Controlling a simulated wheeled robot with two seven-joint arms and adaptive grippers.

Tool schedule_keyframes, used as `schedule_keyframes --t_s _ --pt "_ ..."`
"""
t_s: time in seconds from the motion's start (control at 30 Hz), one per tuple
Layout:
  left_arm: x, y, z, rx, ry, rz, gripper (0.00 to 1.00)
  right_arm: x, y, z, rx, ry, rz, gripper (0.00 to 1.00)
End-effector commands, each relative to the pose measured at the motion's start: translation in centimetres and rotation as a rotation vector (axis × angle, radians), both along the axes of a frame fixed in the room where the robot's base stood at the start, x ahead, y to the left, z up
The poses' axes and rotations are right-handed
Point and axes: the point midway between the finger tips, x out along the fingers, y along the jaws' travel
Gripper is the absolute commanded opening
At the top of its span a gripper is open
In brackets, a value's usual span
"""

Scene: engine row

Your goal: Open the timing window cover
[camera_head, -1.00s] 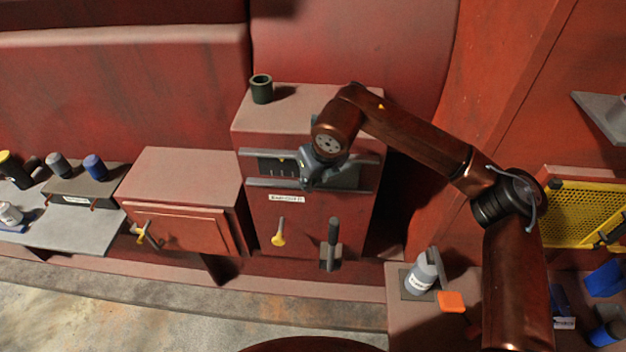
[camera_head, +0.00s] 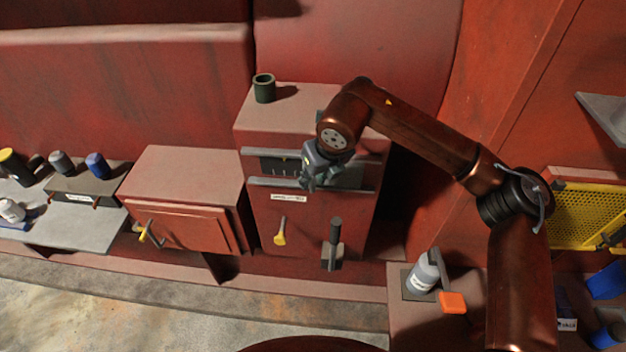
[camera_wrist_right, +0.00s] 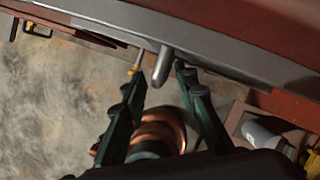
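The timing window cover (camera_head: 350,177) is a grey plate between two horizontal grey rails on the front of the red engine box. It sits toward the right of the slot, partly hidden by my right gripper. Left of it, a dark window strip with pale marks (camera_head: 278,165) shows. My right gripper (camera_head: 309,184) is in front of the cover's left part. In the right wrist view, its two dark green fingers (camera_wrist_right: 160,78) stand apart, with a grey peg (camera_wrist_right: 163,62) between their tips and gaps on both sides. My left gripper is not in view.
Below the slot are a yellow handle (camera_head: 281,232) and a dark lever (camera_head: 334,240). A dark green cup (camera_head: 264,88) stands on the box. A grey bottle (camera_head: 422,274) and an orange block (camera_head: 453,302) are at lower right. A red cabinet (camera_head: 180,228) stands left.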

Motion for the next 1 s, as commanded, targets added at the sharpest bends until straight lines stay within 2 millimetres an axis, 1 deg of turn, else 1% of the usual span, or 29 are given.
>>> schedule_keyframes --t_s 0.03,0.3,0.4,0.5,0.7,1.0 --pt "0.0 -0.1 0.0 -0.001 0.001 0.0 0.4 -0.2 -0.2 1.0 0.0 -0.004 -0.001 0.27" --pt "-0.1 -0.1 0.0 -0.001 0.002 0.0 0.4 -2.1 -1.3 6.2 0.001 -0.005 -0.001 0.27" --pt "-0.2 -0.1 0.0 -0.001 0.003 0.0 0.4 -2.7 -1.7 7.8 0.001 -0.004 0.0 0.27" --pt "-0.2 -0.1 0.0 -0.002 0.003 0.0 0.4 -3.0 -2.0 8.9 -0.001 -0.003 -0.001 0.27" --pt "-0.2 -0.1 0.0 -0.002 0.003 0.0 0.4 -3.4 -2.2 9.8 0.0 -0.002 0.0 0.27" --pt "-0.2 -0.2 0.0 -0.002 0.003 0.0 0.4 -3.4 -2.2 9.8 0.0 -0.001 0.0 0.27"
